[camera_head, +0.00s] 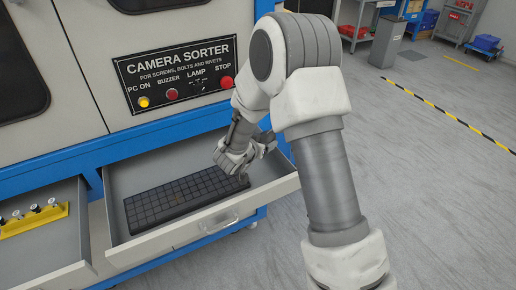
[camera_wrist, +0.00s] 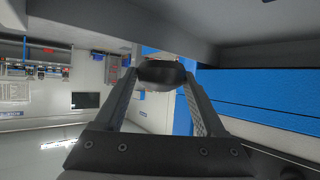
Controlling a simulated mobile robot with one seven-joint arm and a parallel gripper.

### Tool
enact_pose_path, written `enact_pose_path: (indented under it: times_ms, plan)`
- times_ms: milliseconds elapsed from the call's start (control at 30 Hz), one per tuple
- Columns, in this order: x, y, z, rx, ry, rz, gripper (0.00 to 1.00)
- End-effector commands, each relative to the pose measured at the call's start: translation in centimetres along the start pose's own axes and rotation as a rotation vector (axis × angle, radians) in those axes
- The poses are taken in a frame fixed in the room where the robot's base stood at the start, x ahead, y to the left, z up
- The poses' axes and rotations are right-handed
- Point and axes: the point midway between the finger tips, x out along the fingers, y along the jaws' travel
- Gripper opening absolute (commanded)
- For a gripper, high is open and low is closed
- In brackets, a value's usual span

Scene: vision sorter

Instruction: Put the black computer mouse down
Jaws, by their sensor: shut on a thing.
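The black computer mouse (camera_wrist: 161,74) shows in the wrist view as a dark rounded shape between the two fingertips. My gripper (camera_wrist: 160,78) is shut on it. In the head view my gripper (camera_head: 266,144) is over the right part of the open drawer (camera_head: 150,248), above the right end of a black keyboard (camera_head: 185,200). The mouse cannot be made out in the head view; the gripper and wrist hide it. How high the mouse is above the drawer floor I cannot tell.
The drawer belongs to the camera sorter, whose sign panel (camera_head: 180,74) has a yellow and two red buttons. A second open drawer at the left holds a yellow strip (camera_head: 34,220) with several small knobs. Bare drawer floor lies around the keyboard. Open grey floor (camera_head: 430,190) is at the right.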

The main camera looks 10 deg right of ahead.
Motion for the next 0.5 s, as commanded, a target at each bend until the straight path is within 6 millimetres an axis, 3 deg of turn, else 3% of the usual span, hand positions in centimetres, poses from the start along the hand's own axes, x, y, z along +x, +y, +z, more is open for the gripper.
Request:
enact_pose_path:
  times_ms: [200, 500]
  plan:
    - [-0.6, -1.2, 0.8, 0.038, 0.001, 0.069, 0.06]
    - [0.0, -1.2, 2.0, 0.044, 0.001, 0.082, 0.06]
